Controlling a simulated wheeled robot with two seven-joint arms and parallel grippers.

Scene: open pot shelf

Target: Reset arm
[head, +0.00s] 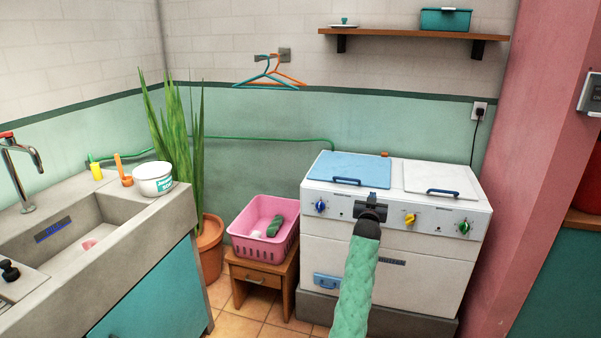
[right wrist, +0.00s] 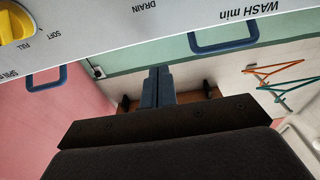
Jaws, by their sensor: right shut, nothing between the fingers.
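My right arm, in a green quilted sleeve, reaches up from the bottom of the head view. Its gripper (head: 372,198) is in front of the white washing machine's (head: 425,275) control panel, between the blue knob and the yellow knob. In the right wrist view its two dark blue fingers (right wrist: 158,86) are together with nothing between them. The machine's panel fills the top left of that view, apart from the fingers as far as I can tell. My left arm and gripper are not in view.
A pink basket (head: 262,226) with a green item stands on a wooden stool (head: 247,279) left of the machine. A concrete sink (head: 75,231) with a white tub (head: 153,179) is at the left. A shelf (head: 400,34) and hangers (head: 268,76) are on the wall. A pink pillar (head: 535,150) stands right.

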